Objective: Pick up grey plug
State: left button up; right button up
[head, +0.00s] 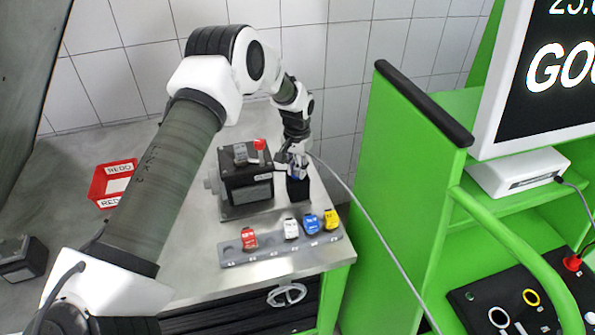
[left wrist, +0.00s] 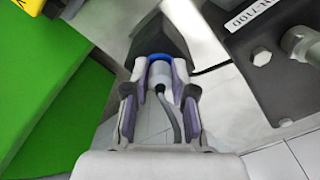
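The grey plug (left wrist: 160,74) with a blue ring sits between the fingers of my left gripper (left wrist: 161,70) in the left wrist view. The finger pads press close on both sides of it, and its grey cable trails back between the fingers. The plug's front end is at a black block-shaped holder (left wrist: 160,35), which hides it; I cannot tell whether it is seated there. In the head view my left gripper (head: 296,160) points down just above the black holder (head: 298,189), and the plug is mostly hidden. My right gripper is not in view.
A dark pump motor (head: 246,190) stands left of the holder. A grey rail (head: 280,251) with red, white, blue and yellow plugs lies in front. A red box (head: 113,183) lies at left. The grey cable (head: 372,222) runs past the green cabinet (head: 400,150) at right.

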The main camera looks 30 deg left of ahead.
aim_at(297, 168)
pick_arm(q)
grip_shut()
jog(key=shift+w+r+b, duration=0.15)
jog(key=shift+r+b, duration=0.3)
jog(key=shift+b, duration=0.2)
jog(key=shift+s+d+r+b, duration=0.1)
jog(key=shift+s+r+b, duration=0.05)
jog(key=shift+r+b, duration=0.35)
jog(key=shift+s+r+b, duration=0.1)
jog(key=shift+r+b, duration=0.2)
jog(key=shift+r, duration=0.3)
jog(key=s+d+r+b, duration=0.1)
jog(key=s+d+b, duration=0.4)
jog(key=s, duration=0.8)
jog(key=shift+s+d+r, duration=0.15)
jog(key=shift+d+r, duration=0.25)
jog(key=shift+d, duration=1.2)
